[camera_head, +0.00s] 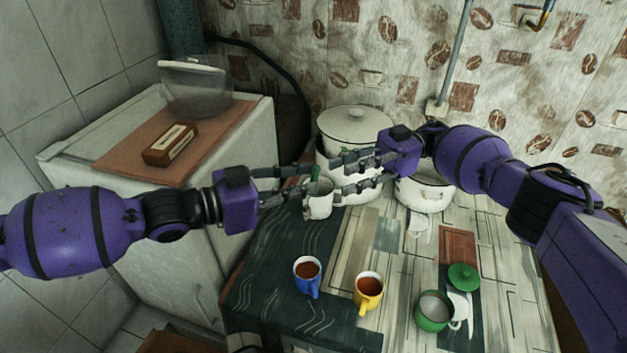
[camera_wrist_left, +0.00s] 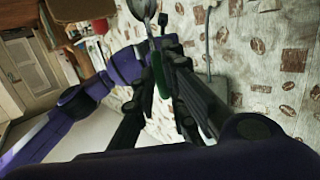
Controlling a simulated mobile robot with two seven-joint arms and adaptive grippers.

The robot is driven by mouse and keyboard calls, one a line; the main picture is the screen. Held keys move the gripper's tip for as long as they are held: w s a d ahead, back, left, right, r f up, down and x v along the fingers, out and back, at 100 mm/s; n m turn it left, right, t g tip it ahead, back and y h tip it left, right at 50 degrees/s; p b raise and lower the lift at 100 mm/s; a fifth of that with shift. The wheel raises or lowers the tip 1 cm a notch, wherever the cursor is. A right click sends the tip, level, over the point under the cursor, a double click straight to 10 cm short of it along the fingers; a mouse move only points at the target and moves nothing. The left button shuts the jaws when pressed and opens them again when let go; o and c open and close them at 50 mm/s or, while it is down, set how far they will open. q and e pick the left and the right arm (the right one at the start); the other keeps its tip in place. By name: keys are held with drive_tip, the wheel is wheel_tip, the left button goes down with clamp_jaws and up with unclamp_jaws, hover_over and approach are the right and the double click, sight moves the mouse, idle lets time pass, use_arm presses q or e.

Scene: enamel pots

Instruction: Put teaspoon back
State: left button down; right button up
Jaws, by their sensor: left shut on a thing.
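The teaspoon shows in the left wrist view as a green handle (camera_wrist_left: 160,75) with a metal bowl (camera_wrist_left: 142,9) at the top. A bit of the green handle (camera_head: 316,172) shows between the fingertips in the head view. My left gripper (camera_head: 308,182) is shut on it above the table. My right gripper (camera_head: 338,178) faces it from the right, tips very close; its fingers overlap the view, so its grip is unclear. A white mug (camera_head: 320,205) appears just below the fingertips, partly hidden; I cannot tell whether anything touches it.
A green lid (camera_head: 463,277) lies nearby. White pots, one lidded (camera_head: 355,126) and one at right (camera_head: 424,193), stand behind. A counter is at left.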

sight(318, 180)
drive_tip(key=x, duration=0.8)
drive_tip(key=shift+s+a, duration=0.1)
drive_tip(key=shift+a, duration=0.05)
drive_tip(key=shift+c, duration=0.2)
clamp_jaws()
use_arm(q)
drive_tip(key=c, duration=1.7)
unclamp_jaws()
drive_tip(key=shift+a, duration=0.1)
